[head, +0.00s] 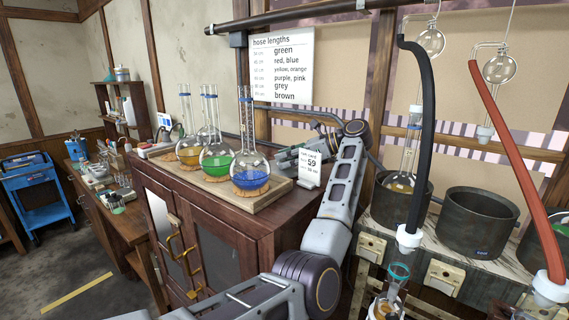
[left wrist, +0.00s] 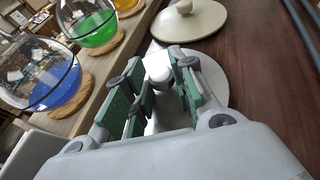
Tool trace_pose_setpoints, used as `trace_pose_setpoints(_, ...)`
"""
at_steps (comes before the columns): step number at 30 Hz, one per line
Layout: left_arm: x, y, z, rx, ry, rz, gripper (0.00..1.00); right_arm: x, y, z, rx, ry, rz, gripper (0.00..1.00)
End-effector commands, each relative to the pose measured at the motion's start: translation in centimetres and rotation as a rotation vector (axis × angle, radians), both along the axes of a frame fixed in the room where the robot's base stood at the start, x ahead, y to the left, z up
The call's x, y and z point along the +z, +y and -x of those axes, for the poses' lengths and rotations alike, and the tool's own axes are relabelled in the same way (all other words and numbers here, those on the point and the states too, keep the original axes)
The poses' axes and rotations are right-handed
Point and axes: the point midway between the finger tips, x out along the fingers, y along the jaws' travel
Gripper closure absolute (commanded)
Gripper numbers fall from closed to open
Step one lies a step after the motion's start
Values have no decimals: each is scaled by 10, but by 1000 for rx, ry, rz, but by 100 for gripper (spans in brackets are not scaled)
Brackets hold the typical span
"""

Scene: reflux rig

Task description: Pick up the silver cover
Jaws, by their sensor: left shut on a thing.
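A pale silver-grey cover (left wrist: 215,88) with a round knob (left wrist: 157,66) lies on the dark wooden cabinet top in the left wrist view. My left gripper (left wrist: 160,82) is around the knob, shut on it, and its green-padded fingers hide part of the cover. In the head view my left gripper (head: 291,155) is over the cabinet top behind the small white card (head: 311,170); the cover cannot be made out there. A second, cream cover (left wrist: 188,20) with a knob lies just beyond in the left wrist view. My right gripper is not in view.
Flasks of blue (head: 249,181), green (head: 217,163) and yellow (head: 188,152) liquid stand on cork rings on a wooden board (head: 272,192) beside the gripper. Dark pots (head: 476,226) and hoses (head: 425,130) stand at the right. A hose-length chart hangs on the wall.

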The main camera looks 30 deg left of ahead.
Motion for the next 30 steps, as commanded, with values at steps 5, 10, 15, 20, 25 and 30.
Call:
trace_pose_setpoints(5,6,0,0,0,-1,0,100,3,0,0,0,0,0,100)
trace_pose_setpoints(10,18,0,0,-1,-1,0,100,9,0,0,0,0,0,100)
trace_pose_setpoints(15,36,0,0,-1,0,0,100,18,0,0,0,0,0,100)
trace_pose_setpoints(20,57,0,0,-1,-2,1,100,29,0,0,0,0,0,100)
trace_pose_setpoints(25,77,-1,0,-1,-1,0,100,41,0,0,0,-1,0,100)
trace_pose_setpoints(30,96,0,0,-1,-1,0,100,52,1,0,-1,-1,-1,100)
